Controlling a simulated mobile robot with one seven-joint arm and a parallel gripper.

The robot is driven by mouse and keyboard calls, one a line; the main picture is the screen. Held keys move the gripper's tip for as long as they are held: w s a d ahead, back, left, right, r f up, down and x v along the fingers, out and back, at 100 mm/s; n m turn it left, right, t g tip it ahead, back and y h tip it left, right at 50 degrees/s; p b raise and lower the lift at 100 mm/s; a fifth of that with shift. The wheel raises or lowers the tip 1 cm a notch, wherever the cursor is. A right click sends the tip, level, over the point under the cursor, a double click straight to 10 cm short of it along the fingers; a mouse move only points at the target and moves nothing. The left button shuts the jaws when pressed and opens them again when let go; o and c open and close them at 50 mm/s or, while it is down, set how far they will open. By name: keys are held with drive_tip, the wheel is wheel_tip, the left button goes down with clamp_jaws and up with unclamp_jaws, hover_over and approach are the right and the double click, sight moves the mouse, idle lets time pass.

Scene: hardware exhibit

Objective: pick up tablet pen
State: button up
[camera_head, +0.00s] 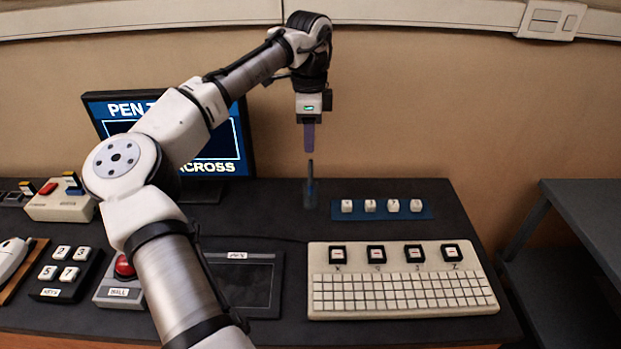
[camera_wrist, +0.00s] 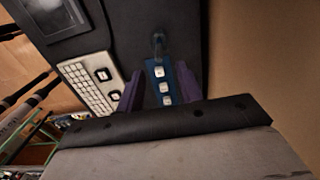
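The tablet pen (camera_head: 310,172) is a thin dark stick, standing upright in a small dark holder (camera_head: 310,198) near the back of the desk. My gripper (camera_head: 309,150) points down, its purple fingertips just above the pen's top in the head view, with a small gap. In the wrist view my gripper (camera_wrist: 161,72) has its fingers apart with nothing held between them. There the pen and holder (camera_wrist: 158,45) show beyond the fingertips. The drawing tablet (camera_head: 243,283), labelled PEN, lies on the desk, partly hidden by my arm.
A blue strip with white keycaps (camera_head: 428,210) lies right of the holder. A cream keyboard (camera_head: 400,300) is in front. A monitor (camera_head: 240,150) stands behind my arm. A red-button box (camera_head: 122,285) and key block (camera_head: 65,275) are left. The wall is close behind.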

sight(311, 160)
drive_tip(key=shift+s+d+f+p, duration=0.1)
drive_tip(key=shift+f+p, duration=0.2)
drive_tip(key=shift+f, duration=1.5)
drive_tip(key=shift+s+d+f+p, duration=0.1)
drive_tip(key=shift+f+p, duration=0.2)
drive_tip(key=shift+f, duration=1.5)
clamp_jaws()
